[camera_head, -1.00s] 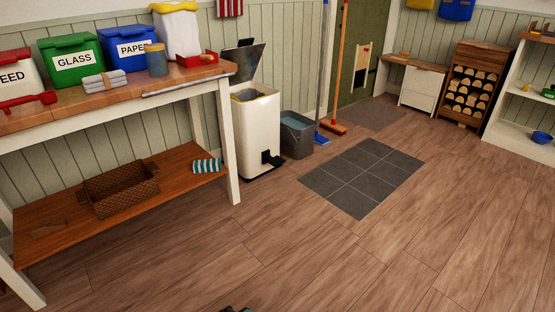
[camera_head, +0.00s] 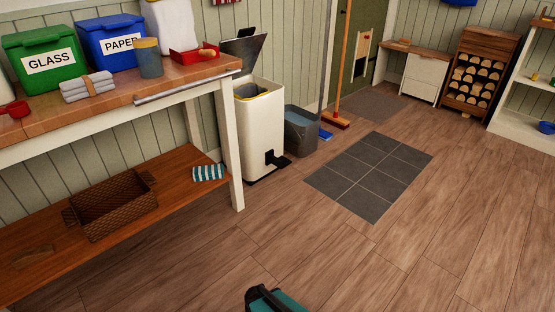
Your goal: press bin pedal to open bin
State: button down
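The cream pedal bin (camera_head: 262,128) stands upright on the floor just right of the workbench. Its dark lid (camera_head: 244,50) is tilted up at the back, and a yellow-edged liner shows around the open top. The black pedal (camera_head: 278,160) sticks out low at the bin's front, with nothing on it. A black and teal part, apparently of my own arm, shows at the bottom edge, well short of the bin. I make out no gripper fingers there.
The workbench (camera_head: 190,82) has a leg (camera_head: 228,150) close left of the bin. A grey bucket (camera_head: 300,133) stands close right, with a blue-headed broom and a red broom (camera_head: 336,121) beyond. The floor before the bin is clear, with a grey tiled patch (camera_head: 370,175) to the right.

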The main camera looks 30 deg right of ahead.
aim_at(282, 162)
jog(key=u, duration=0.15)
jog(key=i, duration=0.95)
jog(key=u, duration=0.4)
